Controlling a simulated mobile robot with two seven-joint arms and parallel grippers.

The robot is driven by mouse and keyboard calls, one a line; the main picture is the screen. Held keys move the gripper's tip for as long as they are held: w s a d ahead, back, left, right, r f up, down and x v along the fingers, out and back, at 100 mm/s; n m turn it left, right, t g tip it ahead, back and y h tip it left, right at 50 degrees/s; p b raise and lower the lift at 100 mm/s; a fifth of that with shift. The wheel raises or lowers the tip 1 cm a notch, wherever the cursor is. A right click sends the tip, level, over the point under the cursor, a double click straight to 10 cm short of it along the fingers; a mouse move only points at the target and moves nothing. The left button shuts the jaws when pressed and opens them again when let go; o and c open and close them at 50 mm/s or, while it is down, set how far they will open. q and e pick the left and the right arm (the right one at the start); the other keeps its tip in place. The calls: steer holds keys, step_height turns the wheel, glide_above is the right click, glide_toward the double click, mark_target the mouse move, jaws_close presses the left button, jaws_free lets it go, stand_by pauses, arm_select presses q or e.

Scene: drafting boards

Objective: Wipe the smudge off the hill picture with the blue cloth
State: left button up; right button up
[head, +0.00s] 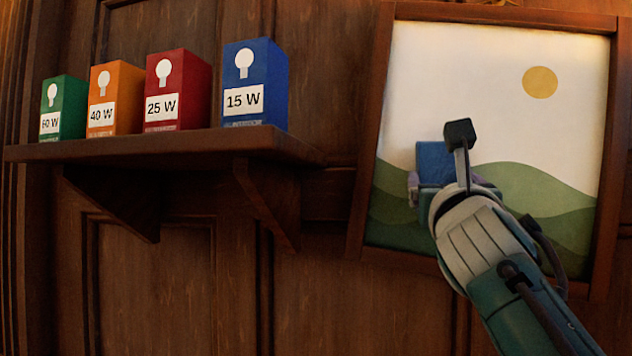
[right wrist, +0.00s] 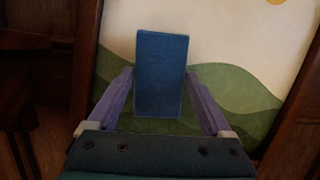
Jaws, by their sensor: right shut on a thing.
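The hill picture (head: 440,75) hangs in a brown wooden frame on the wall at the right of the head view, slightly slanted; it also shows in the right wrist view (right wrist: 235,50). It has green hills, a pale sky and a yellow sun. My right gripper (head: 445,183) is in front of its lower left part, shut on the blue cloth (head: 430,158). The cloth looks like a flat blue pad between the purple fingers in the right wrist view (right wrist: 162,75). I cannot tell whether it touches the picture. No smudge shows; cloth and arm hide part of the hills. My left gripper is out of view.
A dark wooden shelf (head: 150,150) on brackets is left of the picture. It holds a green box (head: 65,95), an orange box (head: 120,80), a red box (head: 190,75) and a blue box (head: 265,65). Panelled wall lies below; the wall between shelf and frame is narrow.

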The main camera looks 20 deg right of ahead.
steer(key=shift+w+d+b, duration=0.45)
steer(key=shift+w+d, duration=0.05)
steer(key=shift+w, duration=0.35)
steer(key=shift+s+d+p, duration=0.45)
steer(key=shift+d+p, duration=0.35)
steer(key=shift+s+d+f+p, duration=0.2)
steer(key=shift+s+d, duration=0.05)
steer(key=shift+d, duration=0.25)
steer(key=shift+s+d+f+p, duration=0.15)
steer(key=shift+s+d, duration=0.1)
steer(key=shift+d, duration=0.2)
steer(key=shift+w+a+r+b, duration=0.1)
steer(key=shift+w+a+b, duration=0.35)
steer(key=shift+a, duration=0.3)
steer(key=shift+w+a+r+b, duration=0.1)
steer(key=shift+w+a+b, duration=0.3)
steer(key=shift+a, duration=0.3)
steer(key=shift+w+a+r, duration=0.1)
steer(key=shift+w+a, duration=0.1)
steer(key=shift+a, duration=0.1)
steer(key=shift+s, duration=0.1)
